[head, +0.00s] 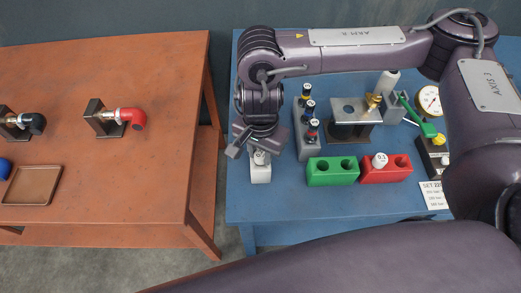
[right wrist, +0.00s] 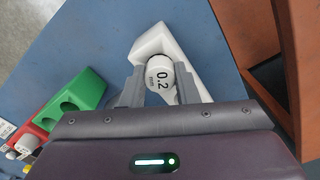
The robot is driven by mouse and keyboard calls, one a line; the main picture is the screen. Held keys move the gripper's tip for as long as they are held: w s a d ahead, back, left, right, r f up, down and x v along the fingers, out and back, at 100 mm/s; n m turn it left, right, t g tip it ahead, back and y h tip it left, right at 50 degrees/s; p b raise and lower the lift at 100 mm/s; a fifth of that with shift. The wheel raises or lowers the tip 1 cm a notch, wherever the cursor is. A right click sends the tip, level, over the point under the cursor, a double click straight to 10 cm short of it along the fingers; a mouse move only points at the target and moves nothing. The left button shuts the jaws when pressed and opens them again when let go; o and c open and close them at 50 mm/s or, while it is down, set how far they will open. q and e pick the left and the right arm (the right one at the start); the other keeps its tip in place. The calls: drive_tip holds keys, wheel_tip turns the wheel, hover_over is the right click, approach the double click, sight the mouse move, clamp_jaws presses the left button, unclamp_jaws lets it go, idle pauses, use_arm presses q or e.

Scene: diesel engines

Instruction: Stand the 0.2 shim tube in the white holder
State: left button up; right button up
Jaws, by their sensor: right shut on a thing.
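The 0.2 shim tube (right wrist: 159,77), white with a "0.2 mm" cap, is between the fingers of my right gripper (right wrist: 160,90) in the right wrist view. The gripper is shut on it. The white holder (right wrist: 157,40) is directly beneath and around the tube in that view. In the head view my right gripper (head: 257,144) points down over the white holder (head: 260,175) near the blue table's left edge. The tube's lower end is hidden, so I cannot tell how deep it sits. My left gripper is out of view.
On the blue table (head: 290,207), a green holder (head: 333,179) with open holes and a red holder (head: 372,175) with a 0.3 tube (head: 380,160) stand right of the gripper. A grey rack (head: 307,150) holds dark bottles behind. An orange table (head: 165,180) stands left, across a gap.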

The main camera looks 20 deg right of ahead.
sight(261, 154)
drive_tip(key=shift+f, duration=0.1)
drive_tip(key=o, duration=1)
drive_tip(key=shift+o, duration=0.7)
drive_tip(key=shift+o, duration=1.1)
wheel_tip(261, 154, up, 8)
drive_tip(key=p, duration=0.7)
